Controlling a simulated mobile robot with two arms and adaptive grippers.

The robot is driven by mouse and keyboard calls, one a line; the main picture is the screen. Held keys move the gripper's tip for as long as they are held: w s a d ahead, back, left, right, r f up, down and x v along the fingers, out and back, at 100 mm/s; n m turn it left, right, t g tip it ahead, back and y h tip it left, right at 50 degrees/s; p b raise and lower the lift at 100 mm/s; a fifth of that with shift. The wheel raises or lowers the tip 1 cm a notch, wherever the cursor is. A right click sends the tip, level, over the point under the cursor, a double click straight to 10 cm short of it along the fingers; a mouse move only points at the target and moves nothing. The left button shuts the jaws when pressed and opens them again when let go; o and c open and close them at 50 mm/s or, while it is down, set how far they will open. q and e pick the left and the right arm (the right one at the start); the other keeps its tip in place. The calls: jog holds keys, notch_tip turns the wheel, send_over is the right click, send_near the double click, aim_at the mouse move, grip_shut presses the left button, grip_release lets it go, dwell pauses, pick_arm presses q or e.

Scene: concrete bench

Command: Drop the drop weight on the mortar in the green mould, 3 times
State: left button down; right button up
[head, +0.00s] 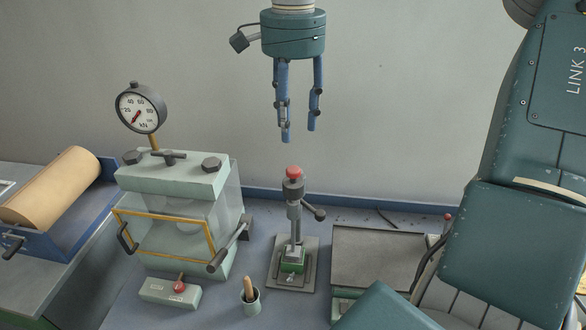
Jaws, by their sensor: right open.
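The drop weight rig (294,215) stands upright on a grey base plate (305,277), with a red knob (293,172) on a dark grey head and a side lever. The green mould (292,266) sits low at its foot. The mortar in it is hidden under the grey foot of the rig. My right gripper (299,135) hangs with its blue fingers pointing down, above the red knob. It is open and empty, with a clear gap to the knob. My left gripper is out of view.
A press (180,215) with a dial gauge (140,108) stands to the left. A control box (170,292) and a small cup (250,302) are in front. A tan roll (48,187) lies in a blue tray at far left. A flat grey plate (375,262) lies right of the rig.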

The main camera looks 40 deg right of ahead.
aim_at(293, 168)
notch_tip(293, 168, down, 11)
jog(key=p, duration=0.2)
jog(key=shift+r+p, duration=0.1)
jog(key=shift+p, duration=0.25)
jog(key=shift+r, duration=0.1)
grip_shut()
